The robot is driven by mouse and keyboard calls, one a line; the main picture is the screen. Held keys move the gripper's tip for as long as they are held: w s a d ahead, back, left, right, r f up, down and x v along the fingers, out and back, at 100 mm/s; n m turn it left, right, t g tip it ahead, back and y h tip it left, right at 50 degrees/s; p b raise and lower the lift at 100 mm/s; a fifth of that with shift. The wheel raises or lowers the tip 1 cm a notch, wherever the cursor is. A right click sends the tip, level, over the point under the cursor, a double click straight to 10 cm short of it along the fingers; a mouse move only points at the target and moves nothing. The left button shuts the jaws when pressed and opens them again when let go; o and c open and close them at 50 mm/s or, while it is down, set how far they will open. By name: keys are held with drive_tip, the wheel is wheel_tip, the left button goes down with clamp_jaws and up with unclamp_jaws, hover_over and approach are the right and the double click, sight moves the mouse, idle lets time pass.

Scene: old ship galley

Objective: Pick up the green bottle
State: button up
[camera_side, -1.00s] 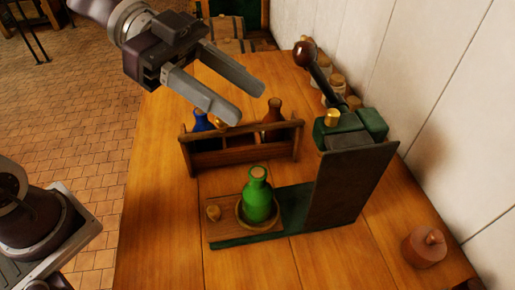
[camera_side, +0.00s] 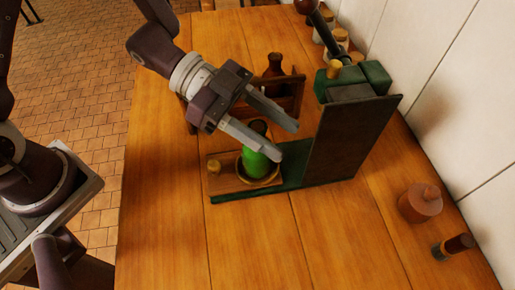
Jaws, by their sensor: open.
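The green bottle (camera_side: 254,163) stands upright in a round wooden holder (camera_side: 262,181) on the base of a green and dark press-like device (camera_side: 347,125). Its stopper or top (camera_side: 259,127) shows just behind the nearer finger. My gripper (camera_side: 288,139) is open and empty. Its two fingers point right and down. The nearer finger crosses in front of the bottle's upper part and hides some of it. The farther finger is behind and to the right of the bottle's top. I cannot tell whether either finger touches the bottle.
A wooden caddy (camera_side: 293,100) with a brown bottle (camera_side: 274,66) stands behind my gripper, partly hidden. The device's tall dark panel stands right of the fingers. A lidded wooden pot (camera_side: 420,203) and a small dark-handled object (camera_side: 453,246) are at right. The front tabletop is clear.

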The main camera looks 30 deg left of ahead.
clamp_jaws()
idle(1.4)
